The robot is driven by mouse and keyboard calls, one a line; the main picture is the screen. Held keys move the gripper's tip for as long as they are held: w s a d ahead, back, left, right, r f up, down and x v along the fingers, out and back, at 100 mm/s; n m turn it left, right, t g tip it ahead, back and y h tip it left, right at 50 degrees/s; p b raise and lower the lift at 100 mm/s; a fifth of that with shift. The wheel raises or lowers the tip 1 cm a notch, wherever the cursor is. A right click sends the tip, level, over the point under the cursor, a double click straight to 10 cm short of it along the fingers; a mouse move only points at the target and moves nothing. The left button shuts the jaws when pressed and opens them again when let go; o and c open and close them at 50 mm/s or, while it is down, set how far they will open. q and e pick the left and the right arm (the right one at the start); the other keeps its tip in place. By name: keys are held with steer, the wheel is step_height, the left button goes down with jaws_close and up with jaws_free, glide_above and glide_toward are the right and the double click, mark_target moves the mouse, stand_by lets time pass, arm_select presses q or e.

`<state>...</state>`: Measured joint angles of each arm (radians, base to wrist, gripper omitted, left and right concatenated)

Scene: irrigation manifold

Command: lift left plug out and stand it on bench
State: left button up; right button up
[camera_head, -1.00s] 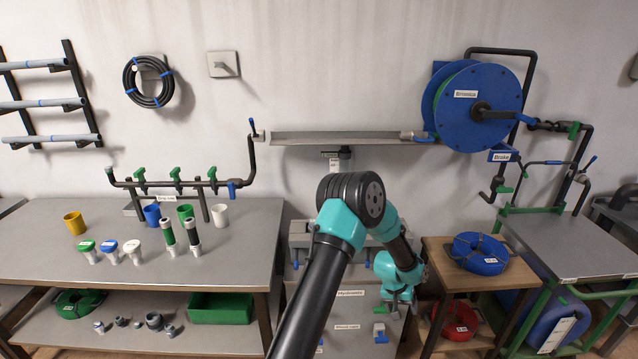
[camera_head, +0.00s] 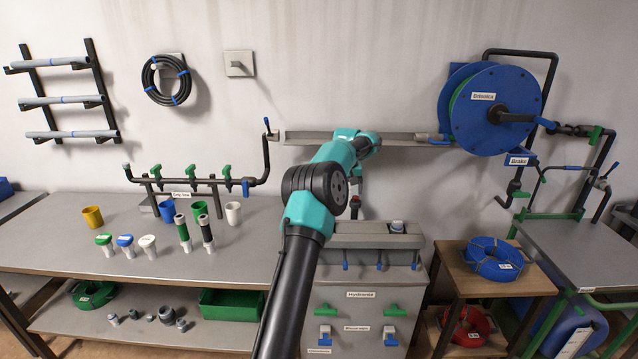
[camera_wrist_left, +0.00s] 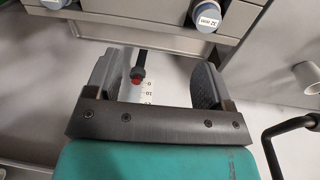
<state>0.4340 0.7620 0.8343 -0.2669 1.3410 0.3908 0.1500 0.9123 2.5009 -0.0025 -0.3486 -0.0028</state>
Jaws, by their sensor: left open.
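A grey plug with a blue collar and white label (camera_wrist_left: 207,15) sits in the grey block at the top of the left wrist view. In the head view my arm appears to hide this left plug. A second blue-collared plug (camera_wrist_left: 52,4) is at the top left edge of the wrist view; I take it as the right plug (camera_head: 397,226) standing in the top of the hydrant cabinet. My left gripper (camera_wrist_left: 156,65) is open and empty, apart from both plugs, with a black rod with a red tip (camera_wrist_left: 138,75) seen between its fingers. My right gripper is not in view.
The bench (camera_head: 70,235) on the left holds coloured cups, labelled plugs (camera_head: 125,243) and two dark tubes (camera_head: 183,233); its front left is clear. A pipe manifold (camera_head: 195,182) stands behind. A trough (camera_head: 300,138) runs along the wall above the hydrant cabinet (camera_head: 365,300).

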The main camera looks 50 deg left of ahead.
arm_select(q)
steer(key=s+a+r+g, duration=0.1)
steer(key=s+a+r, duration=0.1)
steer(key=s+a, duration=0.3)
steer(key=shift+s+r+n, duration=0.15)
steer(key=shift+n, duration=0.15)
step_height(320, 180, down, 18)
steer(key=shift+r, duration=0.25)
stand_by(0.3)
steer(key=c, duration=1.1)
steer(key=shift+r, duration=0.1)
steer(key=shift+r, duration=3)
steer(key=shift+r, duration=1.45)
